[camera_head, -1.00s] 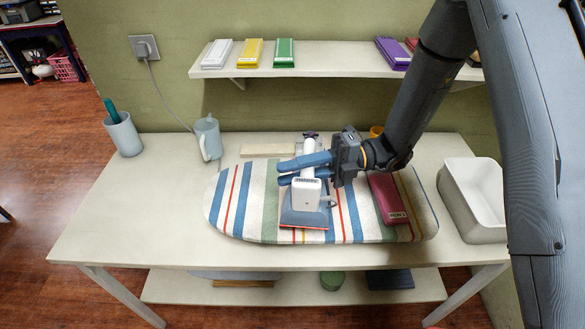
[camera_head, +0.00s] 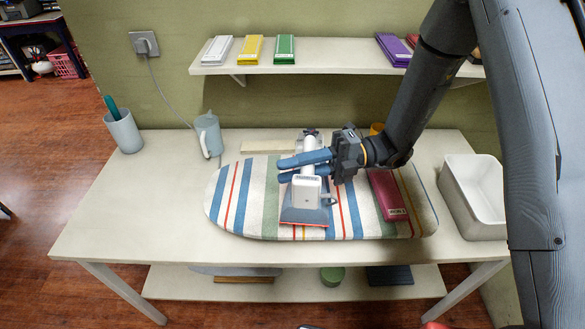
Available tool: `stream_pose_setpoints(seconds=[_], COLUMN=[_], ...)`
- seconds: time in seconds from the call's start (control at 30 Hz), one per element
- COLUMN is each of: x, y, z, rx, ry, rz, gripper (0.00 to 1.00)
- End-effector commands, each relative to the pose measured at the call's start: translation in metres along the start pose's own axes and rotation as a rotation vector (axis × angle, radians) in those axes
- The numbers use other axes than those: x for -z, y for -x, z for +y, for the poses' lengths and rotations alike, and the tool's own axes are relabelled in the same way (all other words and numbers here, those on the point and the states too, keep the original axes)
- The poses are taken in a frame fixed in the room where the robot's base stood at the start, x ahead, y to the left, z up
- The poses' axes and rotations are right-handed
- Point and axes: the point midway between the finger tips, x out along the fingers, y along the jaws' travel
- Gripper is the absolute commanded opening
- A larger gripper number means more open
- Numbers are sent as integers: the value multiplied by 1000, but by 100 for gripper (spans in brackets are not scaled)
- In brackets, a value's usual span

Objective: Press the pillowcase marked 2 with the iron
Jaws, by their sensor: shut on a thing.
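The white iron (camera_head: 306,192) stands on the striped ironing board (camera_head: 256,212), left of the board's right end. Its flat base has a thin red edge at the front; I cannot tell whether cloth lies under it. My gripper (camera_head: 284,168) is shut on the iron, its blue fingers around the upper part. A crimson folded piece (camera_head: 387,194) with a small label lies on the board to the right of the iron. Folded pieces in white (camera_head: 216,51), yellow (camera_head: 249,50), green (camera_head: 285,50) and purple (camera_head: 392,50) lie on the shelf. Their labels are too small to read.
A white bin (camera_head: 472,200) stands at the table's right. A jug (camera_head: 208,136) and a cup (camera_head: 124,132) stand at the left. A cord runs down from the wall socket (camera_head: 145,44). The table's left front is clear. My arm hides part of the shelf.

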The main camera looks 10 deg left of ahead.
Motion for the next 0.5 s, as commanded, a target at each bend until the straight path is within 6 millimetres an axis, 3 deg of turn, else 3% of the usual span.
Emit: stream_pose_setpoints(seconds=[0.5], x=[0], y=[0], z=[35], rx=[-2], ry=[4], rz=[0], gripper=[0])
